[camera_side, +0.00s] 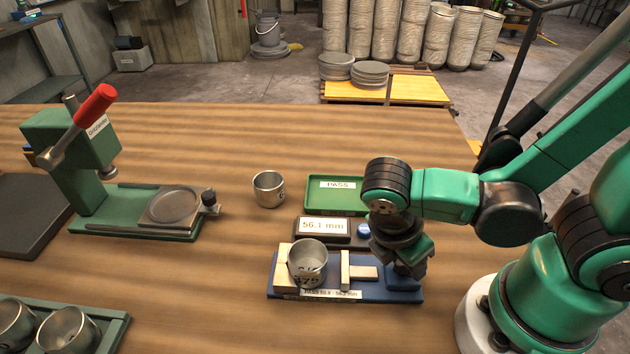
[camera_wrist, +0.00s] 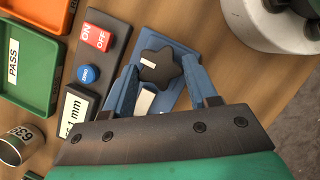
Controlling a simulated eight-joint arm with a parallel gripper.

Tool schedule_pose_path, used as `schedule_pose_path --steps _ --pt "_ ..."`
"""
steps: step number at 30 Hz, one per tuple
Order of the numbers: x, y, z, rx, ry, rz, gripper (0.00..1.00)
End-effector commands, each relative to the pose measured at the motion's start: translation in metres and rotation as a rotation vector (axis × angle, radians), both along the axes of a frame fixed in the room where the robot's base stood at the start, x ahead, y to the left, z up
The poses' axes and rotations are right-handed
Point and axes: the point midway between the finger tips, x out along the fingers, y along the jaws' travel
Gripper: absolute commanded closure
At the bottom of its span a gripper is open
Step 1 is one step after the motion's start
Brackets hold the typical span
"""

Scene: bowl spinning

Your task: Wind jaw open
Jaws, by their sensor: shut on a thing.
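The blue measuring gauge (camera_side: 330,292) lies on the table with a metal cup (camera_side: 307,262) standing upright in it. The cup is by the pale left jaw (camera_side: 283,268); a narrow gap shows between it and the pale sliding jaw (camera_side: 345,270) on its right. The gauge display (camera_side: 324,226) reads 56.1 mm. My gripper (camera_side: 406,270) is low at the gauge's right end. In the wrist view its blue fingers (camera_wrist: 160,70) are shut on the black star-shaped knob (camera_wrist: 165,73) with a pale mark. The arm hides the knob in the side view.
A green PASS tray (camera_side: 335,205) is behind the display. Another cup (camera_side: 268,188) stands alone to its left. A green press with a red handle (camera_side: 95,104) is at left; a tray (camera_side: 112,330) of cups is front left. An orange tray (camera_wrist: 40,12) shows in the wrist view.

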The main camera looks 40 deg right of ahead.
Motion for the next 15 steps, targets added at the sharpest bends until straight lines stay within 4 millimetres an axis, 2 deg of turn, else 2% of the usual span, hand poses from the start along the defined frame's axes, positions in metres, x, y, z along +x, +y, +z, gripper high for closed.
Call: schedule_pose_path --steps 15 --pt "-0.0003 0.0003 -0.0002 0.002 -0.001 0.043 1.0"
